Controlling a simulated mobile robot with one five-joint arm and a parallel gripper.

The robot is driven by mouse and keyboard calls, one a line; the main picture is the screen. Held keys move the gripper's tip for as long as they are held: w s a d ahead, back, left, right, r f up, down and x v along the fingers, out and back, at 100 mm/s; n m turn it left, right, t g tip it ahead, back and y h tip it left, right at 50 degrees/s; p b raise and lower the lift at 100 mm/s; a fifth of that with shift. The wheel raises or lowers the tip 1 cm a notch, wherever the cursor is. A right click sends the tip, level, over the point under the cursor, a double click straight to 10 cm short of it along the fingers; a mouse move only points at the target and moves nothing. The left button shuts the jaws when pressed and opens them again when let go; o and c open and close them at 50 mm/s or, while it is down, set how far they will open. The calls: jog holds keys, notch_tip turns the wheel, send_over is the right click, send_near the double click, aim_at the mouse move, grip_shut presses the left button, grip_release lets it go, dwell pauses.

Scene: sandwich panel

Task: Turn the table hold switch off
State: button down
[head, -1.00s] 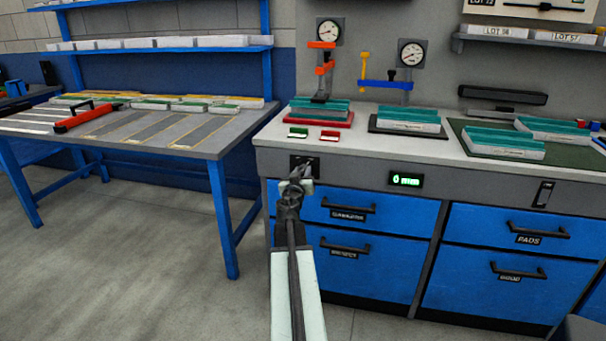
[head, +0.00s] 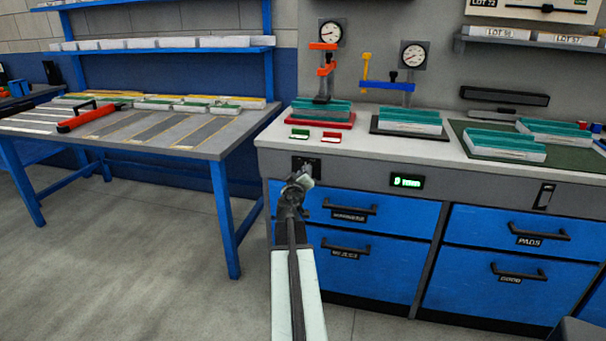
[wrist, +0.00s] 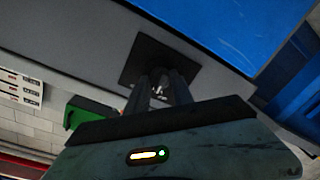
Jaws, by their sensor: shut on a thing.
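The table hold switch sits on a black plate (head: 307,163) in the grey front edge of the right bench, above the blue drawers. The plate also shows in the wrist view (wrist: 150,54). My gripper (head: 302,180) is at the plate, covering its lower part in the head view. In the wrist view my gripper (wrist: 164,82) has its two dark fingers close together at the plate, shut on the switch. A small bright bit shows between the fingers. The switch's own position is mostly hidden by the fingers.
A small green display (head: 407,182) is to the right on the same bench edge. Drawer handles (head: 349,210) stick out below. A green block (head: 299,133) and a red block (head: 331,138) lie on the bench top above. A blue-legged table (head: 190,150) stands left.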

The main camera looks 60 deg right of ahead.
jog(key=shift+s+d+n+g+p, duration=0.1)
jog(key=shift+n+g+p, duration=0.15)
jog(key=shift+n, duration=1.5)
jog(key=shift+s+d+n+g+p, duration=0.1)
jog(key=shift+n+g, duration=0.15)
jog(key=shift+n, duration=1.5)
jog(key=shift+w+n, duration=0.1)
jog(key=shift+n, duration=0.2)
jog(key=c, duration=1.1)
grip_release()
jog(key=shift+a, duration=0.1)
jog(key=v, duration=0.7)
jog(key=shift+a, duration=0.4)
